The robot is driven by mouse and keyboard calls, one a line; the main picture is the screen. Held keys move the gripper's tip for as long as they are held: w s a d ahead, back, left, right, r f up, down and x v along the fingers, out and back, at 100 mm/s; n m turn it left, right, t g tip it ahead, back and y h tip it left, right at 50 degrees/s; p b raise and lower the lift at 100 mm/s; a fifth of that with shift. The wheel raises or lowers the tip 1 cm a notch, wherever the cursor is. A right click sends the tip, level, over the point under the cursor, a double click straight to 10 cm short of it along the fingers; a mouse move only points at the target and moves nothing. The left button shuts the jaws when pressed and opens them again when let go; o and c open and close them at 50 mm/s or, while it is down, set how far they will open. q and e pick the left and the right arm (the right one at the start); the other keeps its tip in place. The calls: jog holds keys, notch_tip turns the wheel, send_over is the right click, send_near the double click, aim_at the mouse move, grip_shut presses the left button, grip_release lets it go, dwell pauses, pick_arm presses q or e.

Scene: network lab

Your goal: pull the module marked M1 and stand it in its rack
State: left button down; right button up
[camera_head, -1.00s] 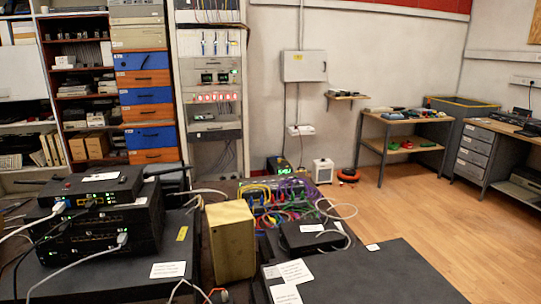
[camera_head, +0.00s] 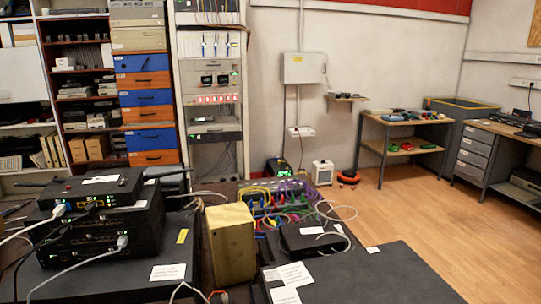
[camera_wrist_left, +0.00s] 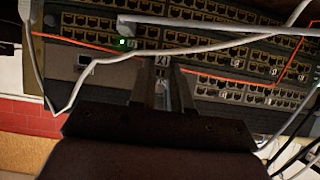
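In the left wrist view a dark network unit (camera_wrist_left: 225,50) shows rows of ports and several small pale tags. My left gripper (camera_wrist_left: 161,84) points at it, with its two fingers on either side of a narrow grey metallic piece (camera_wrist_left: 160,97). Whether the fingers press on this piece is unclear. A small tag (camera_wrist_left: 162,61) sits just beyond the fingertips, and its marking is too small to read surely. I cannot pick out the module marked M1 or its rack for certain in either view. Neither gripper shows in the head view.
A pale cable (camera_wrist_left: 205,47) and an orange cable (camera_wrist_left: 215,78) cross the unit near my left fingers. In the head view stacked black network boxes (camera_head: 98,222) stand left, a yellowish block (camera_head: 231,245) stands centre, and coloured cables bunch behind it. Bare dark tabletop (camera_head: 385,275) lies right.

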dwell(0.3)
pick_arm(q)
jog(key=s+d+p, duration=0.1)
jog(key=s, duration=0.5)
jog(key=shift+d, duration=0.25)
dwell(0.8)
dwell(0.3)
jog(key=shift+r, duration=0.1)
dwell(0.3)
